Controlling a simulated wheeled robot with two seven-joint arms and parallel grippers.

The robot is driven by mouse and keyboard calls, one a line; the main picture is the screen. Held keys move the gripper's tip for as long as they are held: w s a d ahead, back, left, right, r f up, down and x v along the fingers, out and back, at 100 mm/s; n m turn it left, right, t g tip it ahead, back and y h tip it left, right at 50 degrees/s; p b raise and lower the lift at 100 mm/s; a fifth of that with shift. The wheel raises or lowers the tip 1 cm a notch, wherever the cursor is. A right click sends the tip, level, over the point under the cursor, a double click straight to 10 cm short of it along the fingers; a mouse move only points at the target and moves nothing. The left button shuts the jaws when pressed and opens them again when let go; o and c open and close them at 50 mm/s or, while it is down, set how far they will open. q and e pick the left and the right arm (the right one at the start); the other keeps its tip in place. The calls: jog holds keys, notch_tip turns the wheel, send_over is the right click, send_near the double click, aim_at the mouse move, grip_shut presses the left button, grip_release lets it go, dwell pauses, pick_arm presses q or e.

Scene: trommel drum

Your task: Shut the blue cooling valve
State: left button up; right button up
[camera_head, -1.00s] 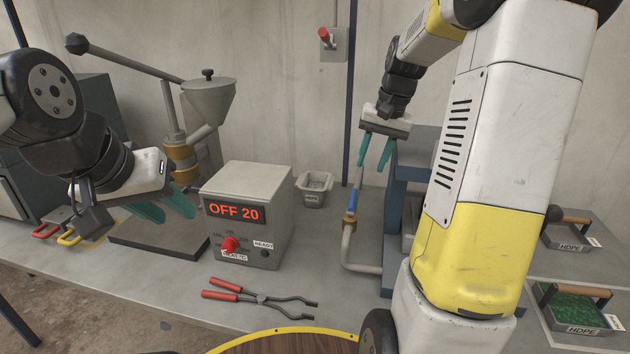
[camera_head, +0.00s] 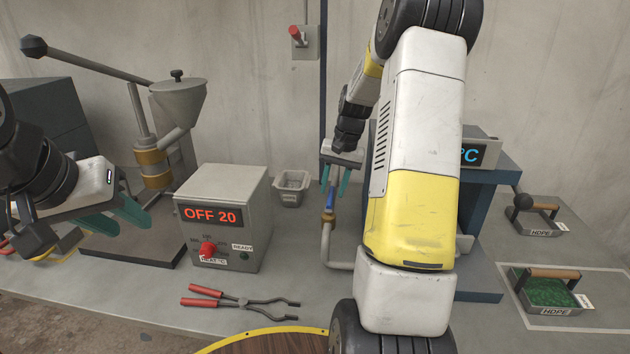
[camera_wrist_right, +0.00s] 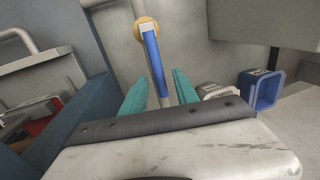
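The blue cooling valve has a blue lever (camera_head: 330,198) on a pale upright pipe (camera_head: 326,240), right of the control box. In the right wrist view the lever (camera_wrist_right: 154,62) stands lengthwise from a brass-coloured fitting (camera_wrist_right: 146,29). My right gripper (camera_head: 336,184) is open at the lever's upper end, pointing down. Its teal fingers lie on either side of the lever's near end in the wrist view, with gaps showing; I cannot tell how deep the lever sits between them. My left gripper (camera_head: 118,220) is open and empty at the left, over a dark plate.
A grey control box (camera_head: 226,250) reads "OFF 20". Red-handled tongs (camera_head: 240,300) lie before it. A small bin (camera_head: 291,188) stands behind. A blue frame (camera_head: 488,180) rises right of the valve, close to my right arm. HDPE trays (camera_head: 545,290) are at the right.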

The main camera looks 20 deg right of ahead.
jog(key=shift+c, duration=0.5)
grip_shut()
dwell(1.0)
